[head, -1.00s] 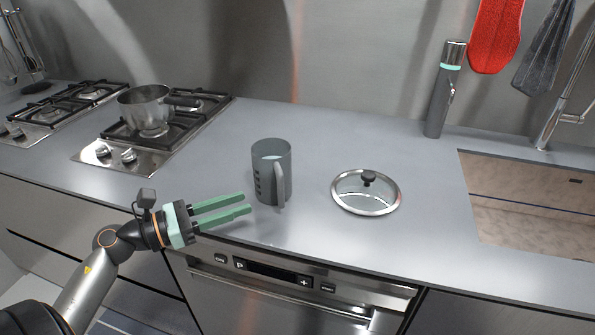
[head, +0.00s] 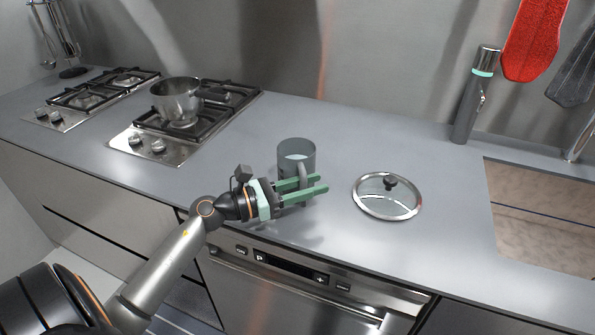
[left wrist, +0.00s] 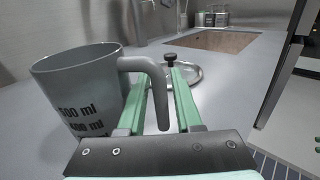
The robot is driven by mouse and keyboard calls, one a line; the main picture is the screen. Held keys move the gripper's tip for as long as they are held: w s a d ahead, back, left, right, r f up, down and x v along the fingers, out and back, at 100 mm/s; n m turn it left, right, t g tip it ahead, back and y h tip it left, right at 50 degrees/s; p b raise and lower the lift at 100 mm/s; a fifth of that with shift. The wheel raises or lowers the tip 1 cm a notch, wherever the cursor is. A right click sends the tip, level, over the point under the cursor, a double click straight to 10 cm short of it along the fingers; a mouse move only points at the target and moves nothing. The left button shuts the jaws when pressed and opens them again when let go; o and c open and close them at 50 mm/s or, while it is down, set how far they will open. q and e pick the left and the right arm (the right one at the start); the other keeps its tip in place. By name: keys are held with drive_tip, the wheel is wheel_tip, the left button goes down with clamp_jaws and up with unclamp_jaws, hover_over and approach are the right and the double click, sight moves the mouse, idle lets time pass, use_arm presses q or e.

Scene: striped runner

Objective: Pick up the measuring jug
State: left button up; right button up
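The grey measuring jug (head: 291,160) stands upright on the counter, its handle toward the front right. In the left wrist view the jug (left wrist: 78,88) is at the left, with dark ml markings. My left gripper (head: 321,184) is in front of the jug. In the left wrist view its green fingers (left wrist: 160,72) are apart, with the jug's handle (left wrist: 158,90) showing between them. Whether a finger touches the handle I cannot tell. The gripper hides the jug's lower part in the head view. My right gripper is not in view.
A glass lid (head: 386,205) with a black knob lies right of the jug. A steel pot (head: 176,101) sits on the gas hob (head: 140,138) at the left. A sink (head: 540,215) is at the right. The counter behind the jug is clear.

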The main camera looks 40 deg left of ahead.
use_arm(q)
drive_tip(key=shift+x, duration=0.8)
clamp_jaws()
drive_tip(key=shift+a, duration=0.1)
idle(0.7)
